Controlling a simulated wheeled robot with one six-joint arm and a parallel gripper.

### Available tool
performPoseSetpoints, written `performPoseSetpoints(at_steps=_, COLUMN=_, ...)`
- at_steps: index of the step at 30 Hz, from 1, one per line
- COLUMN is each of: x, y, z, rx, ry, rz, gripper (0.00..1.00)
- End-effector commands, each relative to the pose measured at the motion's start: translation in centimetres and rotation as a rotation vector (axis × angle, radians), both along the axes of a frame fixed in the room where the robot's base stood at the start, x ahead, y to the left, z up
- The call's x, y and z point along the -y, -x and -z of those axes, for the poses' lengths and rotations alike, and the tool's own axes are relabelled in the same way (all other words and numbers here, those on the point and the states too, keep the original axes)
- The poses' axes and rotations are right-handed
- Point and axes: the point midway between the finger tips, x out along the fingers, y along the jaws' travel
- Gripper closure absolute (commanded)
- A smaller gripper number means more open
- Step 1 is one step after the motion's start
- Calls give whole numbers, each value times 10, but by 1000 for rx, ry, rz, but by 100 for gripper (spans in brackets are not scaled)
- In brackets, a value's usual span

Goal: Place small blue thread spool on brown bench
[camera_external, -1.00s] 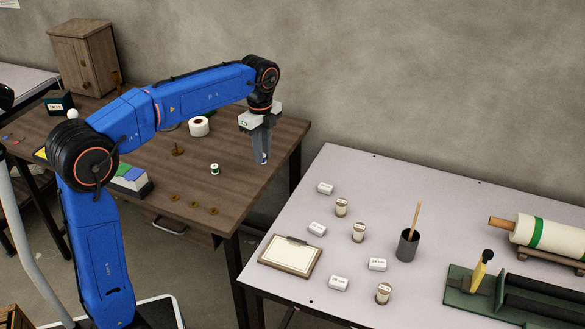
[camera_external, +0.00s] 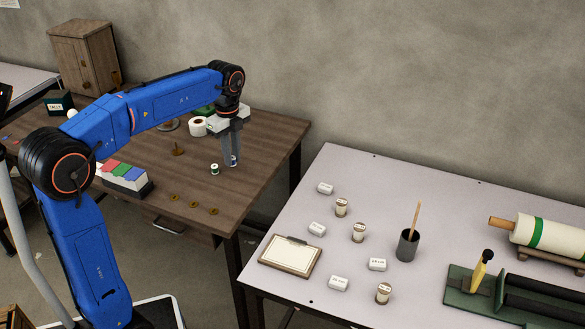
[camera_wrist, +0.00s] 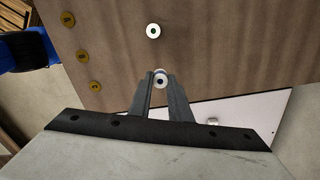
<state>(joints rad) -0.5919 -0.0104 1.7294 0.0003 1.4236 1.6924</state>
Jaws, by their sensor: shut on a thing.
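The small blue thread spool (camera_wrist: 161,79) is held between the fingertips of my gripper in the wrist view, white on top with a bluish rim. My gripper (camera_external: 233,160) is shut on it and points down over the right part of the brown bench (camera_external: 265,150). In the outside view the fingers mostly hide the spool. I cannot tell whether the spool touches the bench top. A second spool, white with dark green (camera_external: 214,169), stands on the bench just left of my gripper; it also shows in the wrist view (camera_wrist: 153,31).
Several brass discs (camera_external: 193,203) lie along the bench's front edge. A grey table (camera_external: 340,265) stands to the right across a gap.

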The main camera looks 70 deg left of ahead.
Motion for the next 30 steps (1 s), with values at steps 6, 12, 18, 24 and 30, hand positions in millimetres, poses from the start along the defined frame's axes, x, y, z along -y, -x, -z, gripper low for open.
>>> performPoseSetpoints(at_steps=6, x=0, y=0, z=17, rx=0, ry=0, rz=0, gripper=100)
performPoseSetpoints(at_steps=12, x=0, y=0, z=38, rx=-1, ry=0, rz=0, gripper=100)
performPoseSetpoints(at_steps=18, x=0, y=0, z=52, rx=1, ry=0, rz=0, gripper=100)
performPoseSetpoints(at_steps=24, x=0, y=0, z=52, rx=1, ry=0, rz=0, gripper=100)
performPoseSetpoints(at_steps=30, x=0, y=0, z=55, rx=1, ry=0, rz=0, gripper=64)
